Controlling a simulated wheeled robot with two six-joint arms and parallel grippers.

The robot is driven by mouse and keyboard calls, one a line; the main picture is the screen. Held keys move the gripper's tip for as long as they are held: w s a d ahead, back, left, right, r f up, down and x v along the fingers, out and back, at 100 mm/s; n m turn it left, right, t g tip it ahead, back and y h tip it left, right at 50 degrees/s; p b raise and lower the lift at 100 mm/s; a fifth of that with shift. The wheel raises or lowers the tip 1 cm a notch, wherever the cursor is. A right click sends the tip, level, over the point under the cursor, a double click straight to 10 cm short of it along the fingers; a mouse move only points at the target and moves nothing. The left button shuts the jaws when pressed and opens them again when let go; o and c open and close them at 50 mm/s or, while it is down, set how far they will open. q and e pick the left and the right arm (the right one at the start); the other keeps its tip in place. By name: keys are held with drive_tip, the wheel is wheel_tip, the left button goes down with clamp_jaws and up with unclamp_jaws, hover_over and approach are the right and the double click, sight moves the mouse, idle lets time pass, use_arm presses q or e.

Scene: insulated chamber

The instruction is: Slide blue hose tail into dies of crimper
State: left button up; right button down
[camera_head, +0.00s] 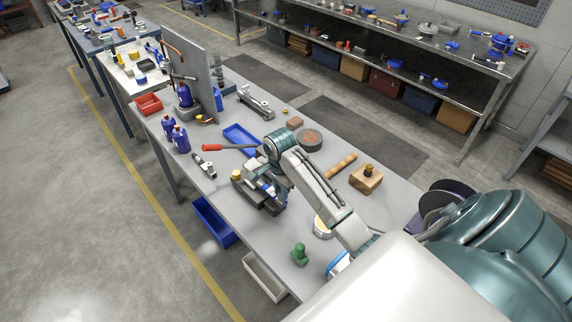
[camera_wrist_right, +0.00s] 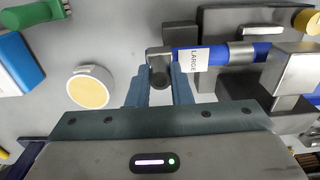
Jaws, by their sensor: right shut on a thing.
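The blue hose (camera_wrist_right: 218,55) runs left to right in the right wrist view, with a white LARGE label (camera_wrist_right: 194,60) and a metal sleeve (camera_wrist_right: 242,52). My right gripper (camera_wrist_right: 160,82) is shut on the metal end fitting at the hose's left end. The hose's right end meets the grey metal blocks of the crimper (camera_wrist_right: 290,70); I cannot tell how far it lies between the dies. In the head view the dark crimper (camera_head: 270,208) stands on the bench, with my right gripper (camera_head: 268,184) above it, partly hidden by my arm. My left gripper is not in view.
A red-handled tool (camera_head: 220,147) and a blue tray (camera_head: 240,137) lie behind the crimper. The bench's front edge is close to the crimper.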

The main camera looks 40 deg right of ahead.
sight(271, 190)
drive_tip(key=shift+w+a, duration=0.2)
drive_tip(key=shift+w, duration=2.2)
drive_tip(key=shift+f, duration=0.8)
drive_tip(key=shift+s+f, duration=0.1)
drive_tip(key=shift+f, duration=0.15)
drive_tip(key=c, duration=1.2)
unclamp_jaws()
drive_tip(key=shift+c, duration=0.2)
drive_tip(key=shift+r, duration=0.1)
drive_tip(key=shift+r+b, duration=0.85)
drive_tip(key=shift+r, duration=2.05)
drive_tip(key=shift+f, duration=0.1)
